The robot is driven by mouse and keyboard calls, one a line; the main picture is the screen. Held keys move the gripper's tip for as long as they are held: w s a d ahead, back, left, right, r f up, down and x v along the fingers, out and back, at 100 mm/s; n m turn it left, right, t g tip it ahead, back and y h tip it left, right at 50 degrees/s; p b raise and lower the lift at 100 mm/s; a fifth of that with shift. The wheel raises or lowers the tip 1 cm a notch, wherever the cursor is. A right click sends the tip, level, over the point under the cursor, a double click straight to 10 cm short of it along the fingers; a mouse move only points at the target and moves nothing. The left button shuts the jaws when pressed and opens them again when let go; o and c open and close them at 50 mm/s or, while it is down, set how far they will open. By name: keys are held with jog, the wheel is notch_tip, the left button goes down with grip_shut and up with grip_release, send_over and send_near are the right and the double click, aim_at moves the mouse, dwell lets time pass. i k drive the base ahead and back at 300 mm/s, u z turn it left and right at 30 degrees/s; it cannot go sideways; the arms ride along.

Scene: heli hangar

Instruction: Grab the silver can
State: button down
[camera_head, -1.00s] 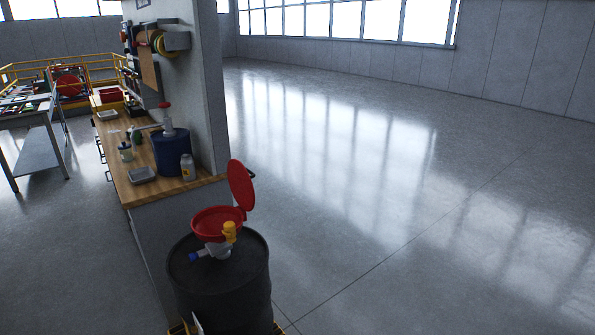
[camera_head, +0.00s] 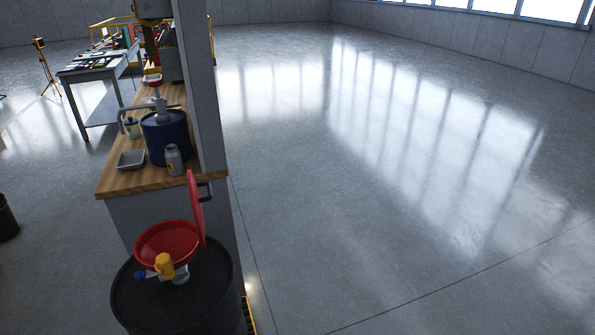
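A small silver-grey can (camera_head: 174,160) with an orange-yellow mark stands upright on the wooden counter (camera_head: 140,181), near its front right corner. It is just in front of a blue drum (camera_head: 166,136) with a pump on top. A grey tray (camera_head: 131,160) lies to its left on the counter. My gripper is not in view.
A black barrel (camera_head: 208,288) with a red funnel (camera_head: 168,243) and raised red lid stands before the counter's near end. A grey wall (camera_head: 200,85) edges the counter's right side. A grey table (camera_head: 97,72) stands at the back left. The floor at right is open.

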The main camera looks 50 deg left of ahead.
aim_at(172, 155)
jog(key=i, duration=1.15)
jog(key=u, duration=3.75)
jog(key=i, duration=0.3)
jog(key=z, duration=0.85)
jog(key=k, duration=0.5)
jog(key=z, duration=1)
jog(key=i, duration=0.6)
jog(key=z, duration=0.05)
